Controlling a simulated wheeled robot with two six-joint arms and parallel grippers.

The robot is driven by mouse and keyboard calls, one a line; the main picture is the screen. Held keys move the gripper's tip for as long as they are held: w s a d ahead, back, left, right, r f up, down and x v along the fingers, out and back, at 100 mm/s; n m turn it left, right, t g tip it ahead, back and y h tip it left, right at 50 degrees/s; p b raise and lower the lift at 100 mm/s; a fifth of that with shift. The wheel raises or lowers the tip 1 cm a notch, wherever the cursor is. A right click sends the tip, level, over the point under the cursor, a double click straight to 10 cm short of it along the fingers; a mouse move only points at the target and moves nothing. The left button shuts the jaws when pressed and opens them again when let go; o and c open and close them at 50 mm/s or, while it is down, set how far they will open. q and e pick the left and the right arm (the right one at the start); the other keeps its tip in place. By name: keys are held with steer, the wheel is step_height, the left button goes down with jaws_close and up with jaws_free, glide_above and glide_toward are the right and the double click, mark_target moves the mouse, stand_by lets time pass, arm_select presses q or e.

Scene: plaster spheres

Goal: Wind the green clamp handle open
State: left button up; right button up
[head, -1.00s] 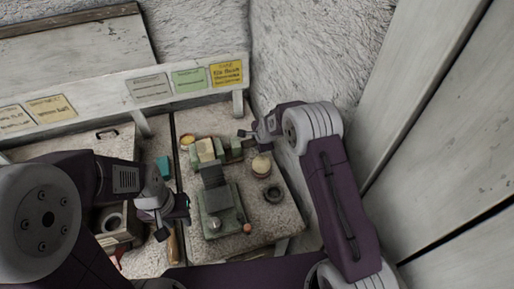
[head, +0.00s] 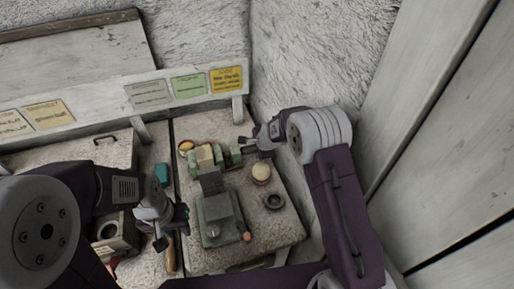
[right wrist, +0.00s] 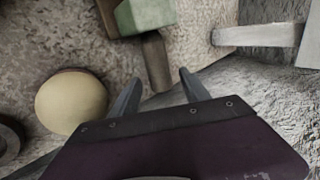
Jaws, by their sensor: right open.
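The green clamp (head: 235,156) lies at the back of the workbench, with a pale block (head: 205,157) beside its green parts. In the right wrist view, a green clamp block (right wrist: 147,14) is at the top, with a grey-brown cylindrical handle (right wrist: 154,58) sticking out from it. My right gripper (head: 247,145) is at the clamp's right end. In the right wrist view its open fingers (right wrist: 160,84) are on either side of the handle's end, with gaps showing; I see no contact. My left gripper (head: 172,228) hangs over the left bench part, away from the clamp; its jaw state is unclear.
A green-and-grey device (head: 217,220) stands in front of the clamp. A cream ball (head: 261,170) on a stand, also in the right wrist view (right wrist: 71,102), and a dark ring (head: 274,201) sit right of it. A plaster wall (head: 300,60) rises close behind my right gripper.

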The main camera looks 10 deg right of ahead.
steer(key=v, duration=0.7)
steer(key=shift+s+r+p, duration=0.2)
steer(key=shift+p, duration=0.15)
steer(key=shift+d, duration=0.1)
